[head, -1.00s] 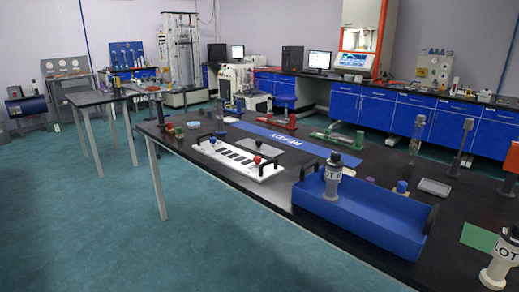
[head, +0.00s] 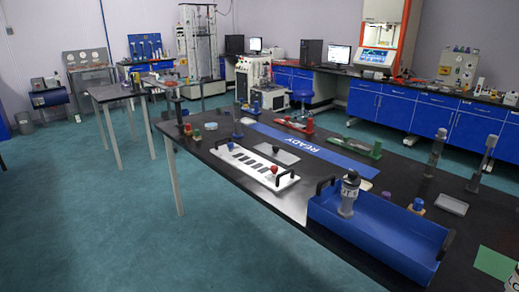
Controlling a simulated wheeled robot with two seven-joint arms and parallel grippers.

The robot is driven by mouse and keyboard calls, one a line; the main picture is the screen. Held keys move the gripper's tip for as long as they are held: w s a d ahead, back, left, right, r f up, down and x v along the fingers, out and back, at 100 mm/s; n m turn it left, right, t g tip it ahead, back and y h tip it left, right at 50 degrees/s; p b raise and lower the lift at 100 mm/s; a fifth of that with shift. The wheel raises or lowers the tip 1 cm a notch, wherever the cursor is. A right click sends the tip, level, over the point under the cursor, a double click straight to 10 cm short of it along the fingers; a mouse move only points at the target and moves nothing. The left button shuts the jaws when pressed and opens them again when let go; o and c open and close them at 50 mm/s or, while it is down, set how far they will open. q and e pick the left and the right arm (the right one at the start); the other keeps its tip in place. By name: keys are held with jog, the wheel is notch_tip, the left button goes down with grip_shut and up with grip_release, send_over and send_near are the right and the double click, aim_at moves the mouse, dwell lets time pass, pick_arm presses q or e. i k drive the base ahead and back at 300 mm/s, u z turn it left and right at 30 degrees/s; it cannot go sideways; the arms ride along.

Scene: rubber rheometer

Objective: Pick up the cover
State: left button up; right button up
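No thing in the head view is clearly marked as the cover. A white plate (head: 263,177) with a row of dark slots and black end handles lies on the black table (head: 395,174); a red knob (head: 275,169) and a blue knob stand on it. A flat grey plate (head: 278,153) lies just behind it. A blue tray (head: 385,236) with black handles sits to the right, with a grey, dark-capped bottle (head: 347,196) standing in it. Neither of my grippers is in view.
A blue READY strip (head: 310,149) runs along the table. Red (head: 297,124) and green (head: 362,147) fixtures stand behind it. A small grey tray (head: 451,204) and a green mat (head: 495,263) lie at right. Open floor (head: 110,230) lies at left.

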aim_at(274, 151)
jog(key=u, duration=0.8)
jog(key=i, duration=1.2)
jog(key=u, duration=0.45)
